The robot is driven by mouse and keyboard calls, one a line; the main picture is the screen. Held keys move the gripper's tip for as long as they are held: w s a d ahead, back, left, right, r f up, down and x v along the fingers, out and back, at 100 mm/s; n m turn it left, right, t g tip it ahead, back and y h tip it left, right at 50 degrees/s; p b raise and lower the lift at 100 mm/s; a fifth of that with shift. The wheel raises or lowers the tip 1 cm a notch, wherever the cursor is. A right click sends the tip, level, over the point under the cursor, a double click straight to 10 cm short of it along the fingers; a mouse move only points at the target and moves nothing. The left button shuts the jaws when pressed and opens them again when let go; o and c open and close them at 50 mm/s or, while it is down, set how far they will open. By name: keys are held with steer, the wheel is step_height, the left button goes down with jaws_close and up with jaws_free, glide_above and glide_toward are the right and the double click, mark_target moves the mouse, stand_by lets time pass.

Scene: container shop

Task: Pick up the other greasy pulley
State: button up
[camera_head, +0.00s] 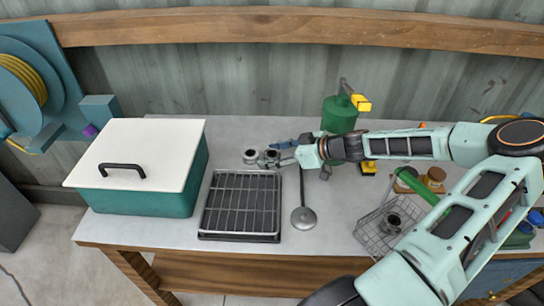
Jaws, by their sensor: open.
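Two small pulley-like metal parts stand side by side on the grey bench top behind the black rack: a lighter one (250,156) on the left and a darker one (271,155) on the right. My gripper (276,158) is open and reaches in from the right, with its fingers at the darker part. I cannot tell whether they touch it. A third dark, round, pulley-like part (393,222) sits in a wire basket (369,233) at the right, partly near my arm.
A black rack tray (240,228) lies in front of the parts. A teal box with a white lid (138,155) stands left. A round-ended metal tool (304,217) lies right of the rack.

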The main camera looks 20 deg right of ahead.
steer(key=c, duration=1.2)
steer(key=shift+o, duration=0.2)
